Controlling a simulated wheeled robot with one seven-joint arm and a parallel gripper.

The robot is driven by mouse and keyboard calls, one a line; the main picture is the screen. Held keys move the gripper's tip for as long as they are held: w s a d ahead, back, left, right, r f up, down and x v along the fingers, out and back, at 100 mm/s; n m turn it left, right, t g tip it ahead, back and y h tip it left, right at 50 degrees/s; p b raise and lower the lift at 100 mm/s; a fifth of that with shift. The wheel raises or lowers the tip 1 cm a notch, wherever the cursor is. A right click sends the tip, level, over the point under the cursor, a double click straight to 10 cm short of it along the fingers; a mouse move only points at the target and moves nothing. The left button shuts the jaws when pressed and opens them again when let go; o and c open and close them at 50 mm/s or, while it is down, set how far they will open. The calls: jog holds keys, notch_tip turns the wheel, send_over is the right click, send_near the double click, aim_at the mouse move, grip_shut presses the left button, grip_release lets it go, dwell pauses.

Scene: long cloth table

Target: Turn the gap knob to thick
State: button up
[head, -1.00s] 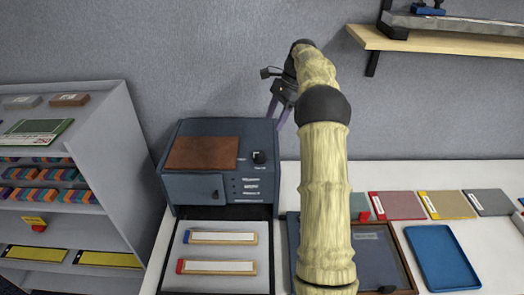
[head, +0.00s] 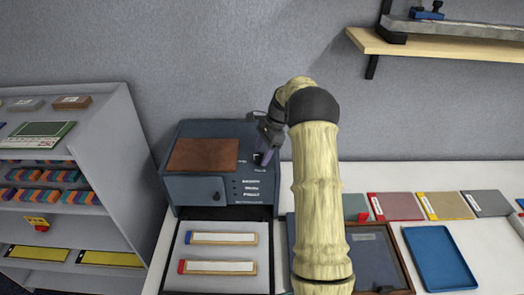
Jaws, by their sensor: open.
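The gap knob (head: 257,158) is a small dark knob on the sloped top of the blue-grey machine (head: 183,191), right of a brown panel. Small white lettering stands near the knob, too small to read, so the knob's setting cannot be told.
In front of the machine, a tray (head: 170,275) holds two framed strips. My arm crosses above a dark framed case (head: 403,262). Coloured sheets and a blue tray (head: 441,258) lie to the right. A shelf rack (head: 118,180) stands left; a wooden wall shelf (head: 450,44) hangs upper right.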

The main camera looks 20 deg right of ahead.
jog(key=shift+c, duration=0.2)
jog(key=c, duration=0.9)
jog(key=shift+r+n+p, duration=0.1)
jog(key=shift+n+p, duration=0.2)
jog(key=shift+p, duration=0.1)
jog(key=shift+w+n+g+p, duration=0.1)
jog(key=shift+n+g+p, duration=0.5)
jog(key=shift+n+p, duration=0.5)
jog(key=n+g+p, duration=0.1)
jog(key=n, duration=0.1)
jog(key=n+h+p, duration=0.1)
jog(key=n, duration=0.2)
jog(key=shift+w+a+n+g, duration=0.1)
jog(key=shift+w+n+g, duration=0.05)
jog(key=shift+n+g, duration=0.2)
jog(key=n+g+h+p, duration=0.1)
jog(key=n, duration=0.3)
jog(key=shift+a+n, duration=0.1)
jog(key=shift+n, duration=0.15)
jog(key=n+h, duration=0.2)
jog(key=n, duration=0.3)
jog(key=shift+a+g, duration=0.1)
jog(key=shift+g, duration=0.25)
